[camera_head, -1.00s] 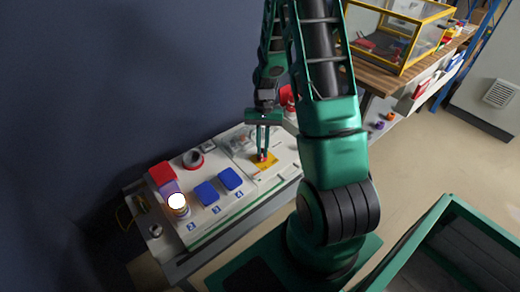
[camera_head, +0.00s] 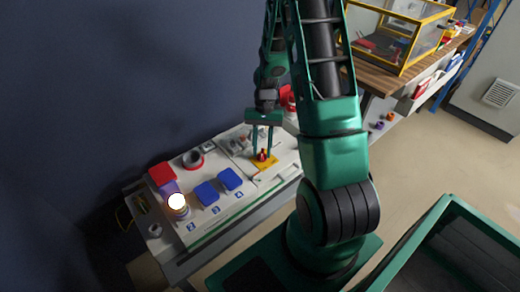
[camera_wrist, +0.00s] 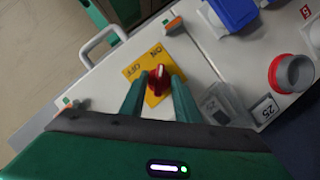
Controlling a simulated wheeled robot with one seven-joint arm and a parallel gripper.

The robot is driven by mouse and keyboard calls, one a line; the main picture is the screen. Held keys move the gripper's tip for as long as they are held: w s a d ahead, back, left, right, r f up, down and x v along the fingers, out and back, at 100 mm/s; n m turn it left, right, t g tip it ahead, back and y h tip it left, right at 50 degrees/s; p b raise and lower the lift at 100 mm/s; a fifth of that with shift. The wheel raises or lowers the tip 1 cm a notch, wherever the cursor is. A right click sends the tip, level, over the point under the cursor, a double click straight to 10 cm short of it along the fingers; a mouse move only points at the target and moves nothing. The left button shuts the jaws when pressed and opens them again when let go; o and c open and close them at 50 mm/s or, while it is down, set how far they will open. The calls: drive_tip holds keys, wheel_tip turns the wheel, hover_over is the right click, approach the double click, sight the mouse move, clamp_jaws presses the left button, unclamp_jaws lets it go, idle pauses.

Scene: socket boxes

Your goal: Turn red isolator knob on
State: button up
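The red isolator knob (camera_wrist: 158,80) sits on a yellow plate (camera_wrist: 152,101) marked ON and OFF. In the wrist view its light-tipped end points toward the ON label. In the head view the knob (camera_head: 263,155) is small, on the right part of the white socket panel (camera_head: 222,205). My gripper (camera_wrist: 157,88) is open, with one finger on each side of the knob and a visible gap to it. In the head view my gripper (camera_head: 262,155) comes down from above over the yellow plate.
Two blue socket covers (camera_head: 206,193) and a grey-and-red round socket (camera_head: 193,159) lie left of the knob. A lit lamp (camera_head: 177,201) stands at the panel's left. A grey handle (camera_wrist: 98,43) and a clear cover (camera_wrist: 222,104) are near the plate.

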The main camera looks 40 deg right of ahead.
drive_tip(key=v, duration=1)
drive_tip(key=shift+w+d+r, duration=0.15)
drive_tip(key=shift+w+r, duration=0.05)
drive_tip(key=shift+r, duration=0.1)
drive_tip(key=s+a+r+n+t+h, duration=0.1)
drive_tip(key=s+a+r+t+h, duration=0.1)
drive_tip(key=s+r, duration=1.05)
drive_tip(key=s+a+r+n+t, duration=0.1)
drive_tip(key=s+a+r, duration=0.1)
drive_tip(key=s, duration=1)
drive_tip(key=shift+r+h, duration=0.4)
drive_tip(key=shift+r, duration=0.2)
